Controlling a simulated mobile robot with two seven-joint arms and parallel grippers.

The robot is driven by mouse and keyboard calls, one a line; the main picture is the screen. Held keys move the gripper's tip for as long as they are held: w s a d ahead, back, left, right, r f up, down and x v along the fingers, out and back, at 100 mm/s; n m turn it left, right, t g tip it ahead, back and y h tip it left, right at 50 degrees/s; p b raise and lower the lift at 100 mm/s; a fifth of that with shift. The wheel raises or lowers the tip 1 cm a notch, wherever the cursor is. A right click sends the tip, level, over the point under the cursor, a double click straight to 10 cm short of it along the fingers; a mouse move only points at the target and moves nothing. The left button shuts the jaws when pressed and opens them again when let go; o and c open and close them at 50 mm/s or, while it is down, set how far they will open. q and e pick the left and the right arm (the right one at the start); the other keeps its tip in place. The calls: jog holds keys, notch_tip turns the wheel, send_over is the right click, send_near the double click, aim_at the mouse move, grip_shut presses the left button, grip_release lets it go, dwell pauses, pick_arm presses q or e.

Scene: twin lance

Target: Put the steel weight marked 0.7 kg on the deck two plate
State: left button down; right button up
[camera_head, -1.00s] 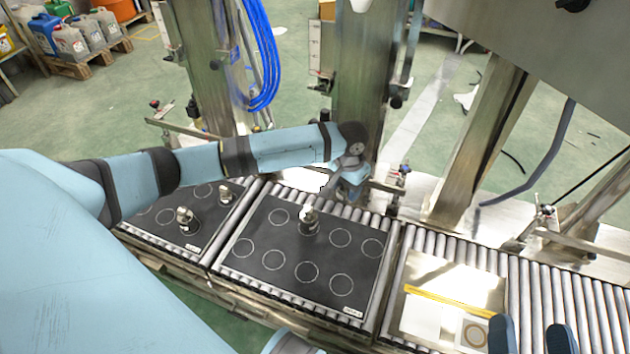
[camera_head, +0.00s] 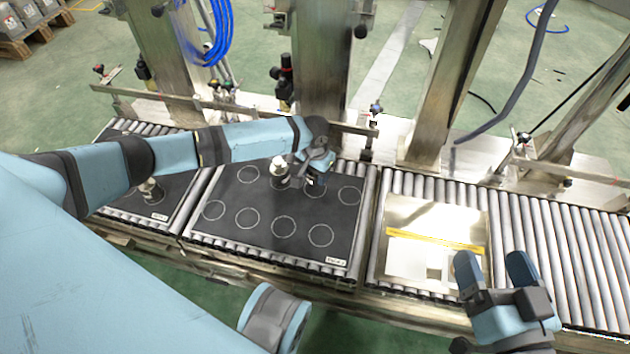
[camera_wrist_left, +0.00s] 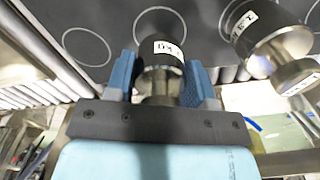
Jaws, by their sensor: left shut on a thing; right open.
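My left gripper (camera_head: 314,178) is shut on a dark steel weight with a white label (camera_wrist_left: 168,50). It holds the weight over the back right part of the middle black plate (camera_head: 262,238). I cannot tell whether the weight touches the plate. A second weight (camera_head: 280,172) stands just left of the gripper on the same plate; it also shows in the left wrist view (camera_wrist_left: 262,38). Another weight (camera_head: 150,190) stands on the left black plate (camera_head: 120,208). The labels are too small or blurred to read surely. My right gripper (camera_head: 495,266) is open and empty at the lower right.
Both plates lie on a roller conveyor (camera_head: 590,260) and carry white circles; several on the middle plate are empty. A tray with a yellow strip (camera_head: 432,243) lies on the rollers to the right. Steel posts (camera_head: 322,60) and a rail stand behind the conveyor.

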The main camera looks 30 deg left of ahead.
aim_at(315, 180)
pick_arm(q)
notch_tip(315, 180, down, 3)
jog(key=shift+f+b, duration=0.15)
jog(key=shift+b, duration=0.45)
pick_arm(e)
jog(key=shift+w+f+g, duration=0.1)
jog(key=shift+f+g, duration=0.2)
jog(key=shift+f, duration=0.5)
pick_arm(q)
jog(key=shift+c, duration=2.4)
grip_release()
jog(key=shift+r, duration=0.35)
notch_tip(315, 180, up, 12)
jog(key=p, duration=0.5)
jog(key=shift+f, duration=0.25)
pick_arm(e)
notch_tip(315, 180, up, 7)
jog(key=t, duration=0.3)
jog(key=shift+d+m, duration=0.25)
jog(key=shift+m, duration=0.05)
pick_arm(q)
jog(key=shift+s, duration=0.1)
